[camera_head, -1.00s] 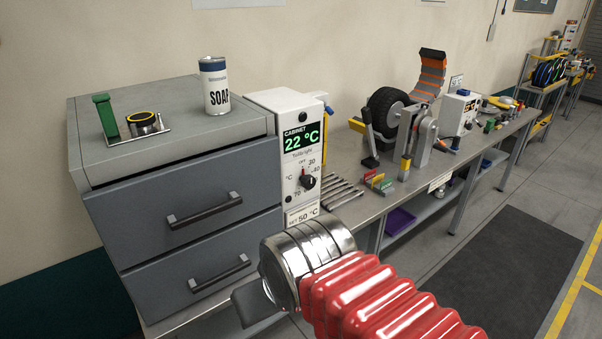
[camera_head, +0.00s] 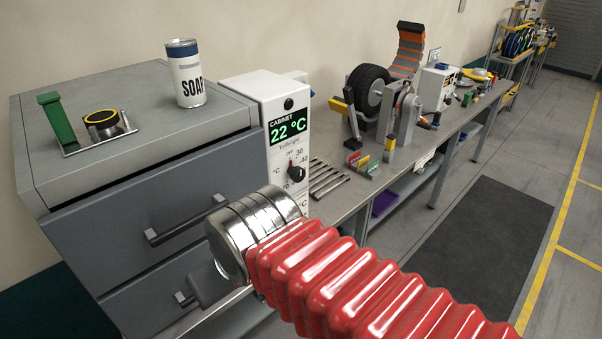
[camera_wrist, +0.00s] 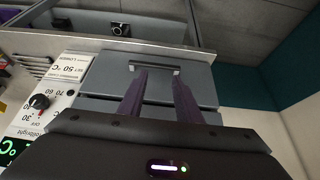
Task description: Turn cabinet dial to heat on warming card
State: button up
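The cabinet (camera_head: 270,100) is a white box beside the grey drawers, and its green display (camera_head: 288,128) reads 22 °C. Its black dial (camera_head: 297,172) sits below the display, among printed temperature numbers; its exact setting is too small to tell. The dial also shows at the left of the wrist view (camera_wrist: 39,101). The warming card (camera_wrist: 70,67) there reads 50 °C; in the head view my arm mostly covers it. My gripper (camera_wrist: 160,76) is open and empty, its two purple fingers apart in front of the drawers, to the right of the dial in the wrist view.
Grey drawers (camera_head: 150,190) with bar handles stand left of the cabinet. A soap can (camera_head: 186,75) and a green-handled stand (camera_head: 85,130) are on top. Metal rods (camera_head: 328,178), coloured clips (camera_head: 361,164) and a tyre (camera_head: 369,88) lie along the bench to the right.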

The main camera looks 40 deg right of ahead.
jog(key=shift+o, duration=0.5)
jog(key=shift+o, duration=0.7)
jog(key=shift+d, duration=0.1)
jog(key=shift+o, duration=1.3)
jog(key=shift+d+f+g, duration=0.3)
jog(key=shift+d, duration=0.1)
jog(key=s+d+f+n+g+y, duration=0.1)
jog(key=d+f+n+g+y, duration=0.25)
jog(key=d, duration=0.75)
jog(key=w+d+r+m+t+h, duration=0.1)
jog(key=w+d+r+t, duration=0.1)
jog(key=d+t, duration=0.4)
jog(key=w+d+r+m+t+h, duration=0.2)
jog(key=d+r+t, duration=0.3)
jog(key=d, duration=0.9)
jog(key=shift+r+t, duration=0.3)
jog(key=shift+t, duration=0.25)
jog(key=shift+w, duration=0.15)
